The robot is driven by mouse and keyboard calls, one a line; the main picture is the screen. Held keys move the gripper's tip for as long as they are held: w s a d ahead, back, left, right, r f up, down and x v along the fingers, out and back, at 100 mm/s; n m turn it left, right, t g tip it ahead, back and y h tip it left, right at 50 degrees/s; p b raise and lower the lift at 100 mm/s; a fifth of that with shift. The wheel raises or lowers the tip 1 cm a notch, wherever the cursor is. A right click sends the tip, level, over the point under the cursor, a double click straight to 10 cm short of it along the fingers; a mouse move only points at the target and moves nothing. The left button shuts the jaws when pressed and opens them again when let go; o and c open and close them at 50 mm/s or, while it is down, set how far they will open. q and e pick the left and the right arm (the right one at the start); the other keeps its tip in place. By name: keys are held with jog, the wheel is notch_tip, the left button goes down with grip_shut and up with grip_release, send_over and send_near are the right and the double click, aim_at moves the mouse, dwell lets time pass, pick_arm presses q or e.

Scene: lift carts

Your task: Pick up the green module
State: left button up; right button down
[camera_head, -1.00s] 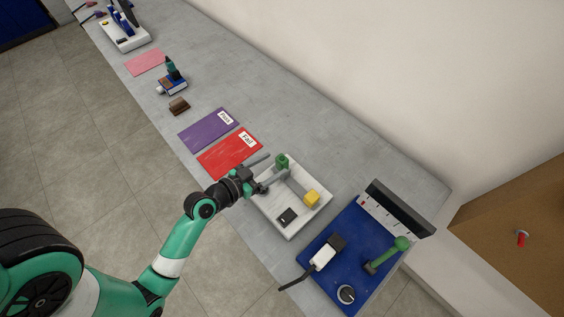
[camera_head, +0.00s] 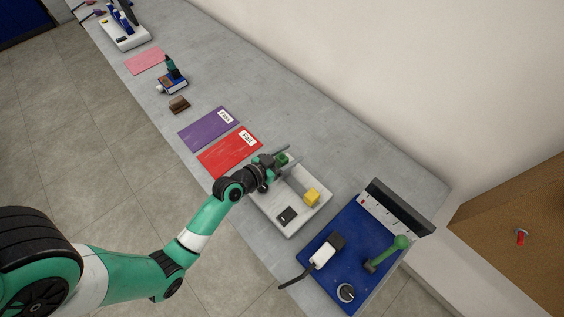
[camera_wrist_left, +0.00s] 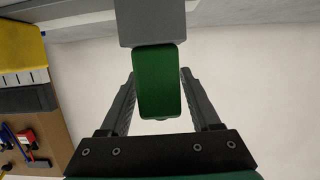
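The green module (camera_head: 283,159) stands at the far left corner of the white tray (camera_head: 268,221) in the head view. My left gripper (camera_head: 275,163) is at that corner, right beside the module and partly hiding it. In the left wrist view the green module (camera_wrist_left: 158,88) lies between the two fingers of my left gripper (camera_wrist_left: 158,76). A gap shows on each side of it, so the fingers are open around it. A grey block (camera_wrist_left: 153,22) adjoins the module there. My right gripper is not in view.
A blue board (camera_head: 342,256) with tools lies right. The bench is clear behind the tray.

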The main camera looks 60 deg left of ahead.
pick_arm(q)
grip_shut()
jog(key=shift+r, duration=0.1)
jog(key=shift+r, duration=0.25)
jog(key=s+d+r+p, duration=0.5)
jog(key=s+d+r, duration=0.4)
jog(key=s+r, duration=0.2)
jog(key=shift+r, duration=0.65)
jog(key=shift+p, duration=0.3)
